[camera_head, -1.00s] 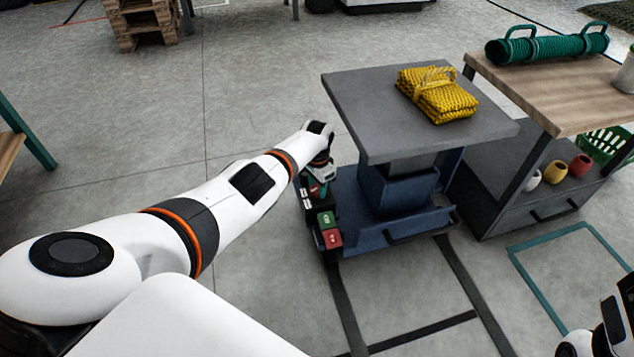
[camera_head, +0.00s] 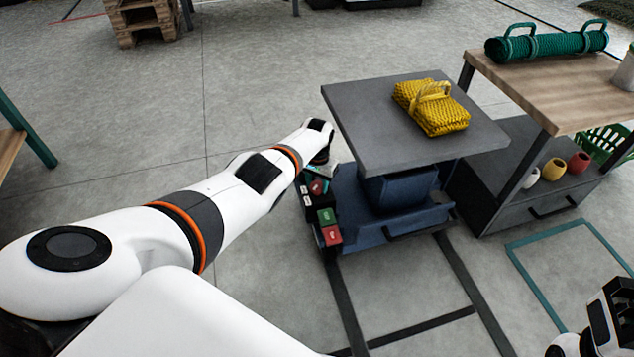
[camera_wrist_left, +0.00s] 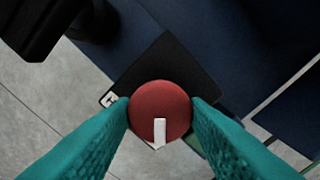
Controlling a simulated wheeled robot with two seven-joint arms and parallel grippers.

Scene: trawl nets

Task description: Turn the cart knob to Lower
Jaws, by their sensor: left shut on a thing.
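The cart (camera_head: 415,125) has a grey top and a blue base, with a control panel on its near left side. The cart knob (camera_wrist_left: 160,108) is a round red knob with a white pointer mark, seen close in the left wrist view. In that view the mark points toward the bottom of the picture. My left gripper (camera_wrist_left: 160,112) has its teal fingers shut on the knob from both sides. The wrist partly hides the panel in the head view. A green button (camera_head: 326,216) and a red button (camera_head: 332,235) sit below the knob. My right gripper (camera_head: 612,312) is at the lower right edge, cut off.
A folded yellow net (camera_head: 432,106) lies on the cart top. A wooden-topped bench (camera_head: 545,95) with a green rolled net (camera_head: 545,45) stands close on the right. Dark floor strips run in front of the cart.

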